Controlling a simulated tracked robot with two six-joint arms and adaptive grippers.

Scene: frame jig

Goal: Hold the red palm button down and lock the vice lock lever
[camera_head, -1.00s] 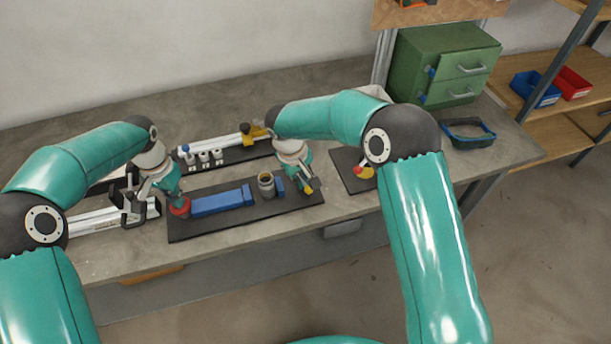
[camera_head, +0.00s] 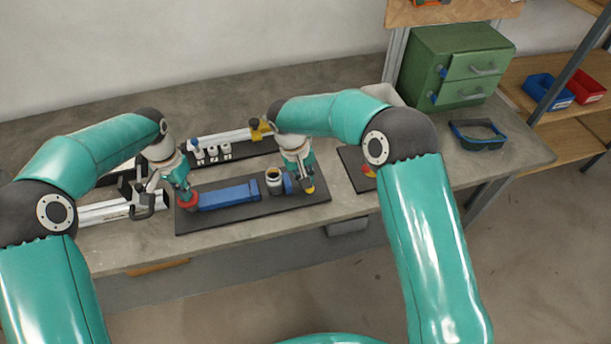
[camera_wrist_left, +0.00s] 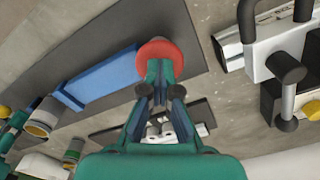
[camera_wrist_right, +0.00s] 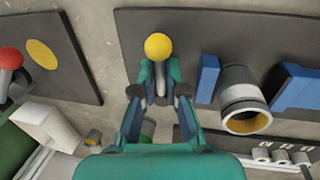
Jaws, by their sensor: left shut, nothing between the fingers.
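The red palm button (camera_head: 188,202) is at the left end of the dark vice board (camera_head: 240,212). My left gripper (camera_head: 184,192) is shut and empty, its fingertips against the button's top; the left wrist view shows the button (camera_wrist_left: 159,56) at the tips. How far it is pressed I cannot tell. The blue vice (camera_head: 228,196) lies along the board with a grey yellow-lined cylinder (camera_head: 274,180) near its right end. The vice lock lever with a yellow ball knob (camera_wrist_right: 158,46) is at the right end. My right gripper (camera_wrist_right: 160,84) has its fingers closed around the stem below the knob.
Behind is a board with small white parts (camera_head: 212,153) and a yellow clamp (camera_head: 258,130). A silver rail (camera_head: 105,212) stands left of the vice board. At the right are another dark board (camera_head: 357,172) and a green drawer cabinet (camera_head: 458,68). The front table strip is clear.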

